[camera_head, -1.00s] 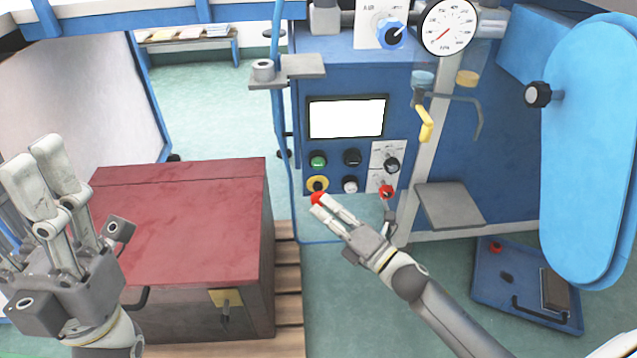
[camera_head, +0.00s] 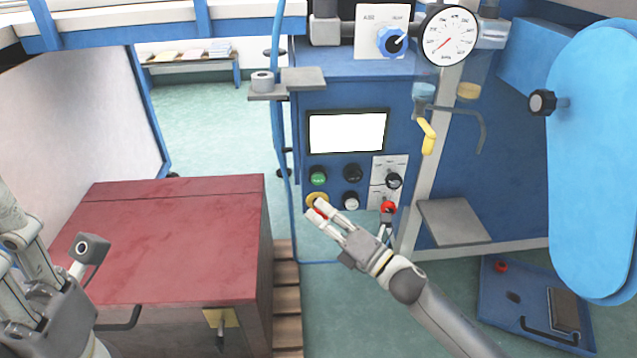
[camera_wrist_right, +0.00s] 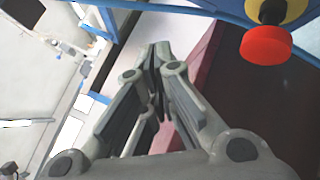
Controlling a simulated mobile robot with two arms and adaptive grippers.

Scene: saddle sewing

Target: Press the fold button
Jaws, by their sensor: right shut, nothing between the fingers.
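The control panel (camera_head: 335,182) on the blue machine carries a green button (camera_head: 318,176), black buttons (camera_head: 352,173), a white button (camera_head: 351,200) and a red knob (camera_head: 388,207). I cannot read which is the fold button. A red mushroom button with a yellow base (camera_head: 316,200) is partly hidden by my right gripper (camera_head: 317,211). That gripper is shut and empty, its tips at the panel's lower left; contact cannot be told. In the right wrist view, the red button (camera_wrist_right: 266,45) is to the right of the fingertips (camera_wrist_right: 158,52). My left gripper (camera_head: 30,260) is cut off at the left edge.
A white screen (camera_head: 346,132) is above the buttons. A dark red-topped box (camera_head: 175,235) stands at left. A gauge (camera_head: 450,36), a yellow-handled valve (camera_head: 428,136), a grey plate (camera_head: 453,221) and a large blue padded board (camera_head: 595,160) are at right.

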